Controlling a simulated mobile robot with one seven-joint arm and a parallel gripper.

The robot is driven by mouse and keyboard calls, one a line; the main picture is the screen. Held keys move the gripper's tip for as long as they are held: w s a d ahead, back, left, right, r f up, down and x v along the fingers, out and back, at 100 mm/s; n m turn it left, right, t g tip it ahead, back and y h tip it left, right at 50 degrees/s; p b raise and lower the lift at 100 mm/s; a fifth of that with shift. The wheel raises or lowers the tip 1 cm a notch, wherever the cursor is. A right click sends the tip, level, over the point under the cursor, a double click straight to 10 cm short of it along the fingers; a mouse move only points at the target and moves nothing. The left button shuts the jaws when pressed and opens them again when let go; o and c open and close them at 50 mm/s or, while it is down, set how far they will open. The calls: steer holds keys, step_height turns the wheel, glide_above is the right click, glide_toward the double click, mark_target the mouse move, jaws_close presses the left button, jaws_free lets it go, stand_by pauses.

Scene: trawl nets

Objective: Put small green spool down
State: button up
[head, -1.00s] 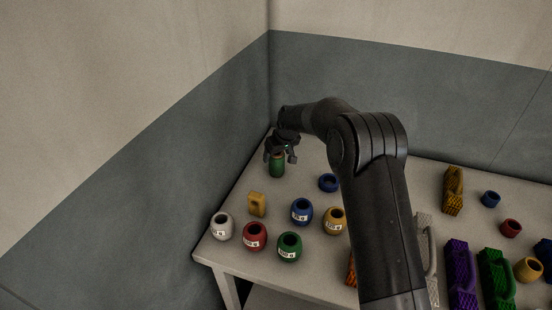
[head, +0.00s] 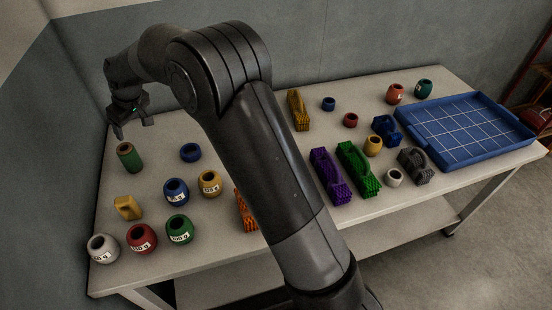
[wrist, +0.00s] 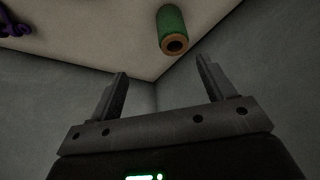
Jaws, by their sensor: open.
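The small green spool (head: 130,158) stands upright on the table near its far left corner. It is green with a brown end that has a dark hole. My gripper (head: 131,126) is open and empty, above and behind the spool, apart from it. In the wrist view the spool (wrist: 171,28) shows at the top, beyond the open fingers of my gripper (wrist: 162,72), with nothing between them.
Several labelled pots, including a red one (head: 142,238), stand nearby. Several brushes and a blue tray (head: 480,165) are farther right. Grey walls stand close behind.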

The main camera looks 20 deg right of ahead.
steer(key=s+d+r+m+t+h, duration=0.1)
steer(key=s+d+r+m, duration=0.1)
steer(key=s+d+r, duration=0.65)
steer(key=s+d+r+m+t+h, duration=0.15)
steer(key=s+d+r, duration=0.45)
steer(key=d, duration=0.6)
steer(key=s+d+f+m, duration=0.1)
steer(key=s+d, duration=0.3)
steer(key=s, duration=0.4)
steer(key=s+d+m, duration=0.3)
steer(key=s+d, duration=0.2)
steer(key=s, duration=0.2)
steer(key=s+d+f+m, duration=0.1)
steer(key=s+d+m, duration=0.1)
steer(key=s+d, duration=0.3)
steer(key=s, duration=0.3)
steer(key=shift+s+d+f+h, duration=0.25)
steer(key=shift+s+f+h, duration=0.05)
steer(key=shift+s+h, duration=0.05)
steer(key=shift+o, duration=0.5)
